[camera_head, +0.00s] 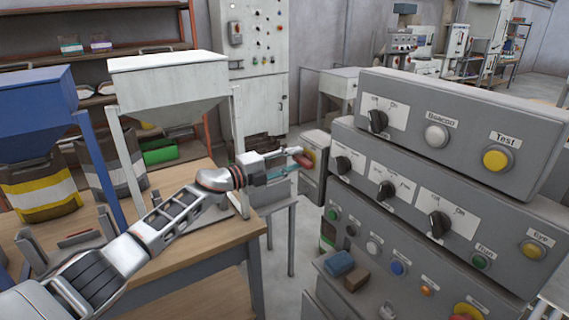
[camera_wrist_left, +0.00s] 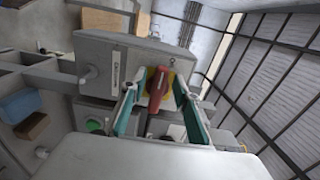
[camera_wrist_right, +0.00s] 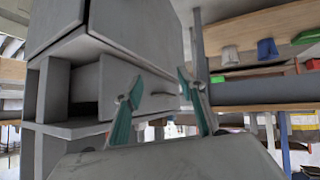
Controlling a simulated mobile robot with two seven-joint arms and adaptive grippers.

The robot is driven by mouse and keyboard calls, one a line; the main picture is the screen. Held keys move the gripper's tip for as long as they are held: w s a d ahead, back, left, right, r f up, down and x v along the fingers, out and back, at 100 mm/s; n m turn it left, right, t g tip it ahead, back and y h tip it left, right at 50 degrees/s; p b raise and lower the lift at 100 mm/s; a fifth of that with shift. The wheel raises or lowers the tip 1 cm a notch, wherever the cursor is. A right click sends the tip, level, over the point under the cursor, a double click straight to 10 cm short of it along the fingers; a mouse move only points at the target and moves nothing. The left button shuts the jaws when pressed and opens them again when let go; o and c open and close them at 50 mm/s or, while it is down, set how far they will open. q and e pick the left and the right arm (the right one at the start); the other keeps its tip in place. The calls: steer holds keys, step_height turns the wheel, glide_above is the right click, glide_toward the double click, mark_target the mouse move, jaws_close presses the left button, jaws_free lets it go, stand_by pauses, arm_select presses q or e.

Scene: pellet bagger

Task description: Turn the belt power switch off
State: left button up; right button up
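A red rotary handle (camera_wrist_left: 157,88) on a yellow plate sits on a small grey box at the left side of the control console; the handle also shows in the head view (camera_head: 304,161). No readable label names it as the belt power switch. My left gripper (camera_head: 290,167) points at it. In the left wrist view its teal-padded fingers (camera_wrist_left: 160,108) are open on either side of the handle, with gaps visible; contact cannot be told. My right gripper (camera_wrist_right: 165,108) is open and empty in front of a grey cabinet (camera_wrist_right: 140,80), outside the head view.
The grey console (camera_head: 440,190) carries black selector knobs, coloured buttons and lamps. A blue block (camera_head: 338,263) and a brown block (camera_head: 357,279) lie on its lower ledge. A wooden table (camera_head: 215,236) with a white hopper (camera_head: 170,80) stands at left.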

arm_select(q)
steer(key=v, duration=1.1)
steer(key=shift+s+a, duration=0.25)
steer(key=s+a+f+n+t+y, duration=0.1)
steer(key=s+f+n+t+y, duration=0.2)
steer(key=s+f+n, duration=0.7)
steer(key=s+f+n+t+y, duration=0.2)
steer(key=s+f+n+y, duration=0.3)
steer(key=f, duration=0.8)
steer(key=s+a+f+n+g+y, duration=0.1)
steer(key=s+a+f+n, duration=0.2)
steer(key=s+f, duration=0.3)
steer(key=s+a+f+n+g+y, duration=0.2)
steer(key=s+f, duration=0.4)
steer(key=s, duration=0.5)
steer(key=s+a+f+n+g+y, duration=0.1)
steer(key=s+a+f+n, duration=0.3)
steer(key=s, duration=0.5)
steer(key=shift+a+f+n+g+y, duration=0.35)
steer(key=shift+f+g, duration=0.25)
steer(key=shift+f, duration=0.4)
